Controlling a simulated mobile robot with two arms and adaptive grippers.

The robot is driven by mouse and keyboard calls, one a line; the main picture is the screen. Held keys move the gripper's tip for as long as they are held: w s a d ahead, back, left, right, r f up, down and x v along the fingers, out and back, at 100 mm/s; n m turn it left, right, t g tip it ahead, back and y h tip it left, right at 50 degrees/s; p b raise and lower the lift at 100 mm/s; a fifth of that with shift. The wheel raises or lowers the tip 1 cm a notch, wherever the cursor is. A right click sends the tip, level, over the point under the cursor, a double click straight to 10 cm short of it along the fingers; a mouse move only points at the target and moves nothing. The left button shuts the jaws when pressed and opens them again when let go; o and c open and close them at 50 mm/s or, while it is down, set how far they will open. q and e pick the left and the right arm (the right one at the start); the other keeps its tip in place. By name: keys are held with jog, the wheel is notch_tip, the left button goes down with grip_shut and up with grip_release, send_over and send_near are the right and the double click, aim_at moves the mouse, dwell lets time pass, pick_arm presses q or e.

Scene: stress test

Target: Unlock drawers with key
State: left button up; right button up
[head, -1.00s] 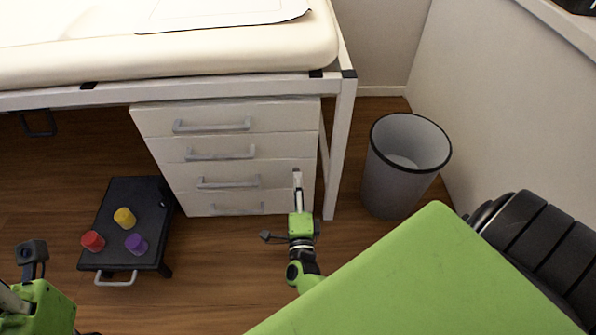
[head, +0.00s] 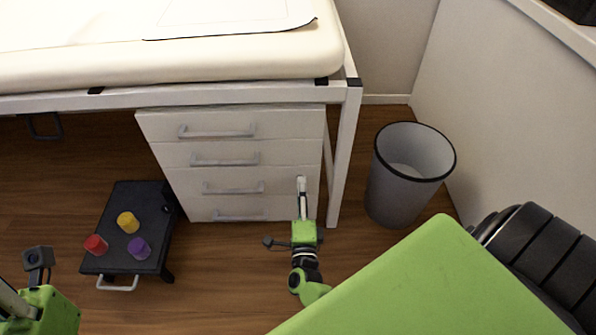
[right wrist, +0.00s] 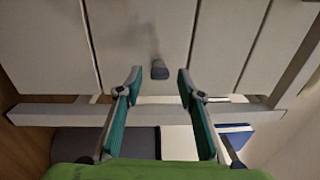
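The white drawer unit (head: 245,165) stands under the bed, with several shut drawers with grey handles. A small dark grey piece, which may be the key (right wrist: 159,70), sticks out from a drawer front in the right wrist view. I cannot tell whether it sits in a lock. My right gripper (head: 301,182) is at the right side of the drawer fronts. In the right wrist view my right gripper (right wrist: 159,77) is open, with one finger on each side of the grey piece and gaps between. My left gripper (head: 42,308) is cut off at the lower left, its fingers unclear.
The cream bed (head: 170,62) overhangs the drawers, with its white leg (head: 344,150) just right of my right gripper. A grey waste bin (head: 410,180) stands right of it. A black step stool (head: 145,222) with red, yellow and purple pieces stands left. The floor between is clear.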

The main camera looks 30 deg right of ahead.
jog(key=s+a+m+g+b, duration=0.1)
jog(key=s+a+m+b, duration=0.7)
jog(key=m, duration=1)
notch_tip(320, 180, up, 30)
jog(key=s+a+n+t+h+p, duration=0.2)
jog(key=n+t+p, duration=0.3)
jog(key=n, duration=0.8)
jog(key=shift+s+r+n+t+p, duration=0.2)
jog(key=shift+n+t+p, duration=0.15)
jog(key=shift+t, duration=1.25)
jog(key=shift+h, duration=0.4)
